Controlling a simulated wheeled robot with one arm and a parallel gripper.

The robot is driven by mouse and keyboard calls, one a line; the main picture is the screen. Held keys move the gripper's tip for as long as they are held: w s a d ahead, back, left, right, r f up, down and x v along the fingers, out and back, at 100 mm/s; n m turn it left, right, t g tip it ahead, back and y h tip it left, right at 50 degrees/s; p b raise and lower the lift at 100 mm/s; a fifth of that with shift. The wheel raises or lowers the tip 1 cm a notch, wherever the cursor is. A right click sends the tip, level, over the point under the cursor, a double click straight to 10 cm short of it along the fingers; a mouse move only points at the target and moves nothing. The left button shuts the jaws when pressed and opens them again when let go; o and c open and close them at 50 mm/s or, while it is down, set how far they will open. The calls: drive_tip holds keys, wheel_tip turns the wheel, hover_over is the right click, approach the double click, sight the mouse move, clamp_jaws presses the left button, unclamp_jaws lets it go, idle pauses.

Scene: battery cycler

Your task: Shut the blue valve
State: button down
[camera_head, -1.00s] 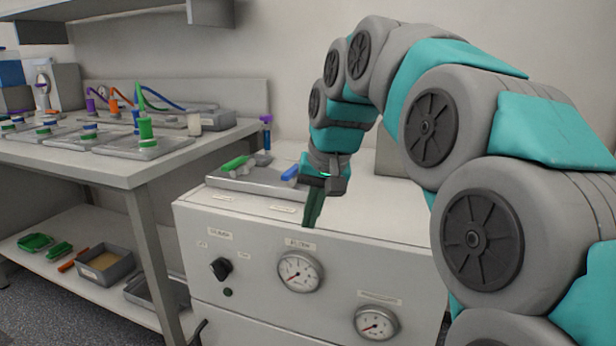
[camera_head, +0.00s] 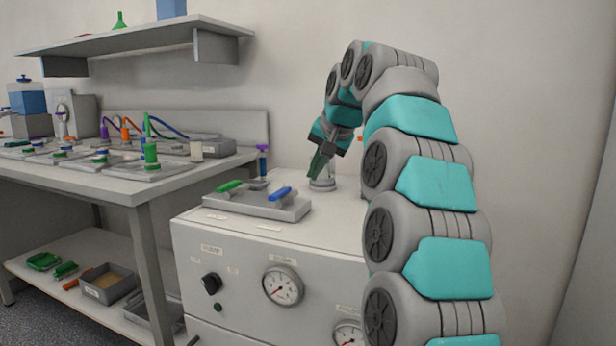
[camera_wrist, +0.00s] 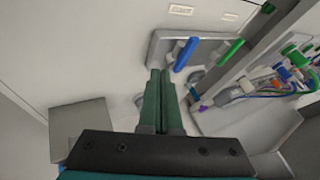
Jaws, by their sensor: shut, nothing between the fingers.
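The blue valve handle (camera_head: 280,194) is a short slanted bar at the right end of a grey plate (camera_head: 257,208) on the white cabinet. In the wrist view the blue handle (camera_wrist: 186,54) stands just beyond and slightly right of the fingertips, with a visible gap. A green handle (camera_head: 229,186) sits on the same plate to its left, and the two look roughly parallel. My gripper (camera_head: 314,175) is shut and empty, above the cabinet top, right of and apart from the blue handle. In the wrist view my gripper (camera_wrist: 161,74) shows its dark green fingers together.
A purple-topped fitting (camera_head: 262,160) rises behind the plate. The cabinet front carries a black knob (camera_head: 211,283) and a gauge (camera_head: 283,286). A bench (camera_head: 130,186) with tubing stands left.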

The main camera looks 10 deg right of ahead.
sight(285, 200)
drive_tip(key=x, duration=0.8)
drive_tip(key=shift+w+a+f, duration=0.1)
drive_tip(key=shift+w+f, duration=0.05)
drive_tip(key=shift+f, duration=0.2)
drive_tip(key=w+a, duration=0.1)
drive_tip(key=w+a+p, duration=0.1)
drive_tip(key=a, duration=0.1)
drive_tip(key=shift+w+a+r, duration=0.1)
